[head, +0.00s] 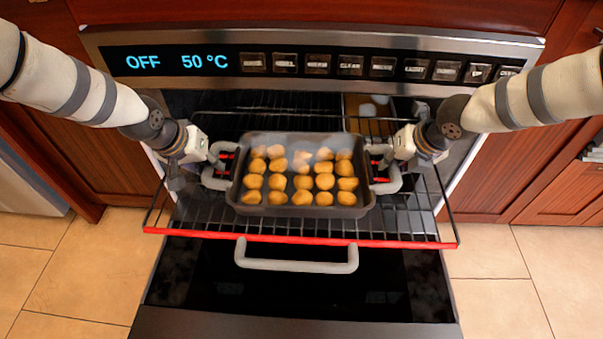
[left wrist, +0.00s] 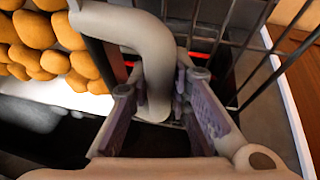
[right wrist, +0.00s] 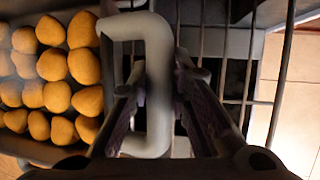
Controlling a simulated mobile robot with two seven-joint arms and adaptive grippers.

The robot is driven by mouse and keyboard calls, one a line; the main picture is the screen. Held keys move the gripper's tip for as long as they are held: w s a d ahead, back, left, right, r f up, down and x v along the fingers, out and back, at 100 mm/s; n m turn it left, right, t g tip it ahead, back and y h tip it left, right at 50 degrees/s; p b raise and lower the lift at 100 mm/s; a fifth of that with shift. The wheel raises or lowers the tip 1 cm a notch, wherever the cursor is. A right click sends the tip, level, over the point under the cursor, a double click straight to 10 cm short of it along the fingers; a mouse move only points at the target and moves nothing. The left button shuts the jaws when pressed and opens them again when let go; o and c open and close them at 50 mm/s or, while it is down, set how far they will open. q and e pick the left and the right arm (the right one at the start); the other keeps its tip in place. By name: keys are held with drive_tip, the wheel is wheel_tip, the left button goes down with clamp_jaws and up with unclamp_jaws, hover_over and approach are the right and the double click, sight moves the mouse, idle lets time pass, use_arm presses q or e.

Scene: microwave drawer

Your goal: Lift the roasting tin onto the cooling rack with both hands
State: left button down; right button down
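The dark roasting tin (head: 301,211), filled with rows of golden round food, sits level over the pulled-out oven rack. It has a pale U-shaped handle at each side. My left gripper (head: 214,160) is at the left handle, which shows between its fingers in the left wrist view (left wrist: 158,85). My right gripper (head: 388,160) is at the right handle, also between its fingers in the right wrist view (right wrist: 158,90). Both sets of fingers look closed against the handles. The tin's underside is hidden. I cannot make out a separate cooling rack.
The wire oven rack (head: 405,215) has a red front edge (head: 300,241). Below it is the dark oven door or drawer front with a pale bar handle (head: 297,265). The control panel (head: 330,65) is above. Wooden cabinets (head: 520,170) flank both sides; tiled floor (head: 505,285) is open in front.

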use_arm(q)
drive_tip(key=shift+w+r, duration=0.1)
use_arm(e)
drive_tip(key=shift+w+r, duration=0.1)
drive_tip(key=shift+r, duration=0.05)
